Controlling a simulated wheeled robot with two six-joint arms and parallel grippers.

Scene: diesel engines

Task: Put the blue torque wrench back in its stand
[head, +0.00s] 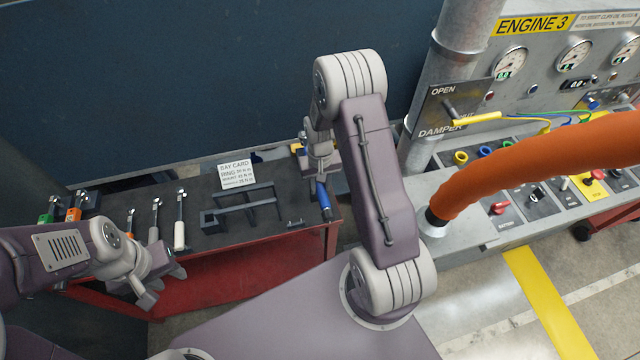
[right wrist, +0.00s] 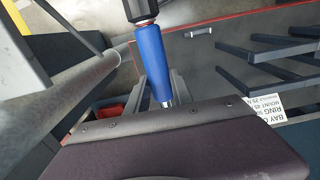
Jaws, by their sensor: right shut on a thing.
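The blue torque wrench (head: 323,195) is at the right end of the tool cart, its blue handle pointing down toward the cart's front edge. My right gripper (head: 318,160) is shut on it. In the right wrist view the blue handle (right wrist: 153,65) runs between the grey fingers, with a dark part above and a metal tip below. The wrench's far end is hidden. An empty dark frame (head: 246,205), seemingly the stand, is on the cart left of the wrench; its arms (right wrist: 262,68) show in the right wrist view. My left gripper (head: 163,288) is open and empty before the cart's left part.
Several other wrenches (head: 155,220) stand at the cart's left, with green and orange (head: 73,214) handles among them. A bay card (head: 236,174) stands behind the frame. A steel pipe (head: 440,85), engine panel and thick orange hose (head: 540,160) are on the right.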

